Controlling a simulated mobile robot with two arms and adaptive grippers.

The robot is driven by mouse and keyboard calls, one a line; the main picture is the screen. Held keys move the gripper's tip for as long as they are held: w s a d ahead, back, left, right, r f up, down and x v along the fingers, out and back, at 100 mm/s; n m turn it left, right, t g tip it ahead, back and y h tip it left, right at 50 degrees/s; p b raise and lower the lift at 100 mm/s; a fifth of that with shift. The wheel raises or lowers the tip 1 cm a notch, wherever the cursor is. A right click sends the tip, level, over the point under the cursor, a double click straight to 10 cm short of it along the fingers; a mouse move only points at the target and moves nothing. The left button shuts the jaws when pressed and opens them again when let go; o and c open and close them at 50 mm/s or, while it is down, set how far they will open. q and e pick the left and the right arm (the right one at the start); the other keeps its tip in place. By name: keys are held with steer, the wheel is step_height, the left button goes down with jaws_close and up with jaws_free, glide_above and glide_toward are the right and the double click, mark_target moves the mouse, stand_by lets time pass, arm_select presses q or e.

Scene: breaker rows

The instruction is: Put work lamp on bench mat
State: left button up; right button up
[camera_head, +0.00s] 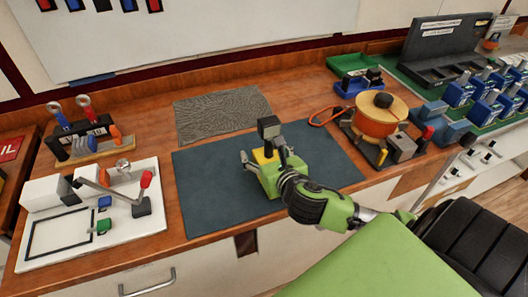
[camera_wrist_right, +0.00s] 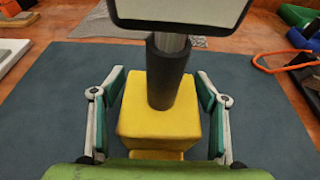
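The work lamp has a yellow block base (camera_wrist_right: 158,105), a dark stem and a dark rectangular head (camera_head: 269,127). It is upright over the dark blue-green bench mat (camera_head: 215,195), right of the mat's middle. My right gripper (camera_head: 263,155) is at the lamp, its fingers spread on both sides of the yellow base. In the right wrist view, narrow gaps show between the finger pads and the base. The base's underside is hidden, so I cannot tell whether it touches the mat. My left gripper is not in view.
A grey textured mat (camera_head: 222,111) lies behind the bench mat. A white board with a red-knobbed lever (camera_head: 140,190) stands left. An orange spool (camera_head: 377,118) and an orange cord loop (camera_head: 327,116) are right, with blue breakers (camera_head: 459,92) beyond. The bench mat's left half is clear.

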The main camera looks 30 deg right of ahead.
mark_target(271, 159)
steer(key=shift+r, duration=0.1)
steer(key=v, duration=0.7)
steer(key=p+v, duration=0.1)
steer(key=v, duration=0.2)
steer(key=shift+r+p, duration=0.25)
steer(key=shift+p, duration=0.1)
steer(key=shift+p+v, duration=0.8)
steer(key=shift+v, duration=0.15)
steer(key=shift+f, duration=0.2)
steer(key=shift+s+d, duration=0.1)
